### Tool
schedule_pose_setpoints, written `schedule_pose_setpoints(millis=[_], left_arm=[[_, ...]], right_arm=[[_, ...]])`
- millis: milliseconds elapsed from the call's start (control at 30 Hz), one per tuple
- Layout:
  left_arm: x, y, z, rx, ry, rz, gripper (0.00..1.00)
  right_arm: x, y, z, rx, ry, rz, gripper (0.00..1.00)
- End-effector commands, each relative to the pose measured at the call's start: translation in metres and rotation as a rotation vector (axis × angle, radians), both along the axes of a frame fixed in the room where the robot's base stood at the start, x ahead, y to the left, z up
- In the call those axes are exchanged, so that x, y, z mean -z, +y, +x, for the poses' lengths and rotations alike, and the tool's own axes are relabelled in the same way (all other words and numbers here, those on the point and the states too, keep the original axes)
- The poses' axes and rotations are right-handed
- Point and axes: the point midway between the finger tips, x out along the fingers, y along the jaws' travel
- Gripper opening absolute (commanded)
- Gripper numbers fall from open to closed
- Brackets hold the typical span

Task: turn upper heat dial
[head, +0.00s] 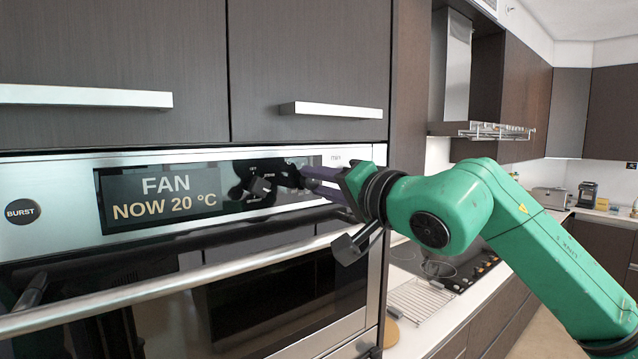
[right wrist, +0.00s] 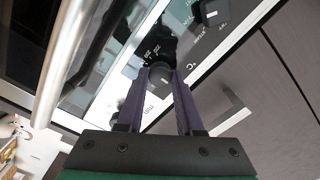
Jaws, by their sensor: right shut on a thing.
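The upper oven's control panel (head: 70,190) carries two black dials and a display (head: 160,196) reading "FAN NOW 20 °C". The right-hand dial, the heat dial (head: 292,177), has temperature marks and "min" around it in the right wrist view (right wrist: 160,76). My right gripper (head: 301,180) reaches in from the right, its purple fingers shut on this dial. In the right wrist view, one finger lies on each side of it (right wrist: 160,84). The fingers partly hide the dial in the head view. My left gripper is not in view.
The other dial (head: 259,187) sits just left of the held one. A long oven handle (head: 170,283) runs below the panel. Cupboard doors with a bar handle (head: 331,110) are above. A cooktop (head: 445,262) and counter lie to the right.

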Motion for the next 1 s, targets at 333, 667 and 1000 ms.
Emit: schedule_pose_setpoints(millis=[333,667,1000], left_arm=[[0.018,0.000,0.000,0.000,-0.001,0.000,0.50],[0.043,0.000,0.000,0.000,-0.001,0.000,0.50],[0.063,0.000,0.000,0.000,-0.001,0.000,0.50]], right_arm=[[0.004,0.000,0.000,0.000,0.094,0.125,0.00],[0.005,0.000,0.000,0.000,0.267,0.361,0.00],[0.005,0.000,0.000,-0.001,0.458,0.623,0.00]])
